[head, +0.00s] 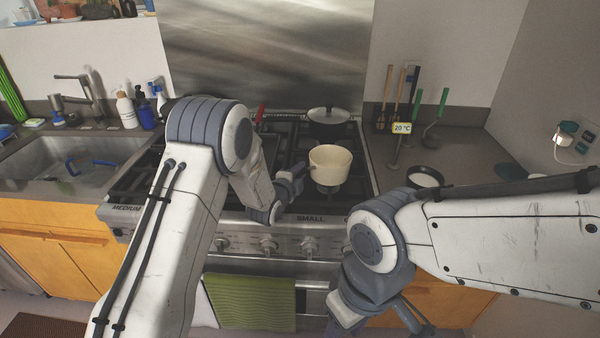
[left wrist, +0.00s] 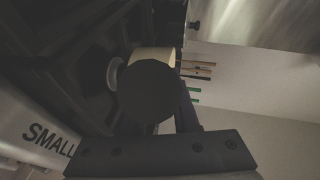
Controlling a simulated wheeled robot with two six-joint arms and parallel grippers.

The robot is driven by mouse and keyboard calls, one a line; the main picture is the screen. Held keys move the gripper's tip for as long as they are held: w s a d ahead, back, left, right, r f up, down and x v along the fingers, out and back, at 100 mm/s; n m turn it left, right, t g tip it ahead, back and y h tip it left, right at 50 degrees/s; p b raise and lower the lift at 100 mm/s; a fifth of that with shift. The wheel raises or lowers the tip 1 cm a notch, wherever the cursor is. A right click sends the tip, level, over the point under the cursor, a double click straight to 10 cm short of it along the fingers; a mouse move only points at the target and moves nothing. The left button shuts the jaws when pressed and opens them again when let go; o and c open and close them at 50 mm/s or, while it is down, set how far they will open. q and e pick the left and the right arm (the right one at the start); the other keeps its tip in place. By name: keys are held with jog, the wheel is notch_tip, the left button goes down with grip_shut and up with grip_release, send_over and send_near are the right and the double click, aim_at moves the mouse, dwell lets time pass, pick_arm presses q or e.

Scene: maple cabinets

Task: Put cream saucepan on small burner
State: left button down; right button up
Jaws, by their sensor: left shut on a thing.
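The cream saucepan (head: 330,160) is upright at the front right of the stove, over the burner (head: 328,188) behind the "SMALL" label (head: 311,218). I cannot tell whether its base touches the grate. My left gripper (head: 297,178) is at the pan's left side, shut on its handle, which is mostly hidden. In the left wrist view a bit of the cream saucepan (left wrist: 154,56) shows behind a dark round shape. My right gripper (head: 382,318) hangs low in front of the stove, partly cut off by the frame; its jaw opening is unclear.
A small dark-rimmed bowl (head: 425,177) and upright utensils (head: 397,98) are on the right counter. A sink (head: 75,158) is at the left. A green towel (head: 250,302) hangs on the oven front.

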pick_arm(q)
jog(key=c, duration=0.7)
grip_release()
jog(key=shift+r+p, duration=0.45)
jog(key=shift+p, duration=0.15)
jog(key=s+r+n+g+y+b, duration=0.1)
jog(key=s+n+g, duration=0.3)
jog(key=s, duration=1.1)
jog(key=s+r+n+g+y+b, duration=0.1)
jog(key=s+n+g, duration=0.3)
jog(key=s, duration=1.2)
jog(key=s+r+n+g+y+b, duration=0.1)
jog(key=s+n+g, duration=0.4)
jog(key=s, duration=1.1)
jog(key=shift+s+a+g+y, duration=0.15)
jog(key=shift+g+y, duration=0.25)
jog(key=shift+g, duration=0.4)
